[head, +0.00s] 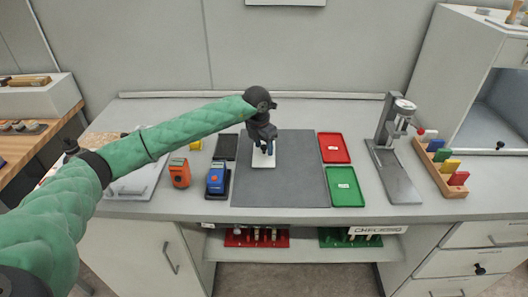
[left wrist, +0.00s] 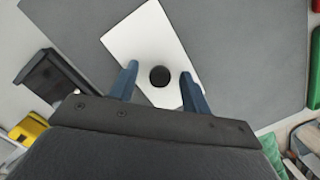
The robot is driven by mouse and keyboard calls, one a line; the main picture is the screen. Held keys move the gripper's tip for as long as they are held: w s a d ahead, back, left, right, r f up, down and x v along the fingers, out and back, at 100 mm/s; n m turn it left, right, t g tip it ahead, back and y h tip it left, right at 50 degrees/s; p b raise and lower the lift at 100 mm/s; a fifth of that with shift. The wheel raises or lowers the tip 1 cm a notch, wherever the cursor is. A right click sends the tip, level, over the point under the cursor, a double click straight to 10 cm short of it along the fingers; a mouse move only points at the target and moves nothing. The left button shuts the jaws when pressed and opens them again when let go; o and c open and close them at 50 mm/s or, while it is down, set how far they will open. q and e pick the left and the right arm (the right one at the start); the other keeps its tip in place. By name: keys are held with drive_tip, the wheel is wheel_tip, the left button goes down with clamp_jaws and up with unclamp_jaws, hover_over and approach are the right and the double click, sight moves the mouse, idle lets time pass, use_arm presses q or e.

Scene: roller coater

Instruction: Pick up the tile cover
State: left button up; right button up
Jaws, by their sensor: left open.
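The tile cover looks like a white rectangular plate (head: 263,161) with a round black knob. It lies on the grey mat (head: 300,172), partly hidden under my left gripper in the head view. In the left wrist view the white plate (left wrist: 148,32) and its black knob (left wrist: 160,76) show clearly. My left gripper (head: 264,149) is open above the plate and points down. In the left wrist view its two blue fingers (left wrist: 159,72) stand on either side of the knob, with gaps between. I cannot tell the exact height. My right gripper is not in view.
A red tray (head: 334,148) and a green tray (head: 346,188) lie right of the mat. A metal stand (head: 392,150) is farther right. An orange device (head: 180,173), a blue device (head: 217,178) and a dark tray (head: 226,147) are left. The mat's right part is clear.

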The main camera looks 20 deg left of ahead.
use_arm(q)
drive_tip(key=shift+f, duration=0.1)
drive_tip(key=c, duration=1)
clamp_jaws()
drive_tip(key=shift+r, duration=0.2)
